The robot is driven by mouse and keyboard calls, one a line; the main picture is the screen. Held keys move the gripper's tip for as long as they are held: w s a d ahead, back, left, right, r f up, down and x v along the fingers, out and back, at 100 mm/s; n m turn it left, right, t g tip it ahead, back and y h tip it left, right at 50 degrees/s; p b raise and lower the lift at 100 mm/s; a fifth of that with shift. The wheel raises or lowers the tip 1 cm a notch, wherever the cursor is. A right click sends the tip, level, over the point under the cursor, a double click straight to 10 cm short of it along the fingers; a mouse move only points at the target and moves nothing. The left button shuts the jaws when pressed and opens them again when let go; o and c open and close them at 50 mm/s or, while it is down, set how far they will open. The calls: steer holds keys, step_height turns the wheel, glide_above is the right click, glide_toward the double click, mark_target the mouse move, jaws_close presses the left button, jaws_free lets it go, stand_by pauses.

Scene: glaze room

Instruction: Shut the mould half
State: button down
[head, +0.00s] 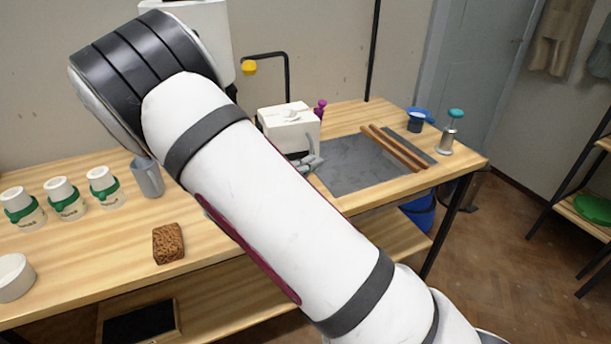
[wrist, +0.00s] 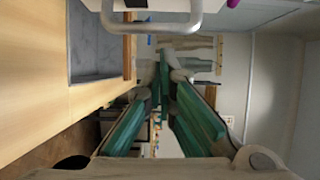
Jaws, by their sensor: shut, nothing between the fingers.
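The white mould (head: 289,131) stands on the bench, left of the grey slab. Its far parts are partly hidden by my arm, and I cannot tell how far its half is open. In the wrist view its white body shows at the top edge, with a pale grey loop handle (wrist: 150,25) below it. My gripper (wrist: 167,60) is shut and empty, its green-padded fingers together just beyond the handle in the picture, touching or apart I cannot tell. In the head view my arm hides most of the gripper; a grey tip shows beside the mould.
The grey slab (head: 362,165) bears wooden rods (head: 395,148). A teal-topped steel tool (head: 449,132) and blue cup (head: 416,122) stand at right. White-green cups (head: 62,199), a grey cup (head: 148,177) and a brown sponge (head: 168,243) stand left. A magenta item (head: 320,109) is behind the mould.

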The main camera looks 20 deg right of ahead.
mark_target(317, 156)
steer(key=shift+w+d, duration=0.25)
steer(key=shift+w, duration=0.45)
steer(key=p+x, duration=0.2)
steer(key=shift+w+d, duration=0.25)
steer(key=shift+w, duration=0.05)
steer(key=shift+s, duration=0.1)
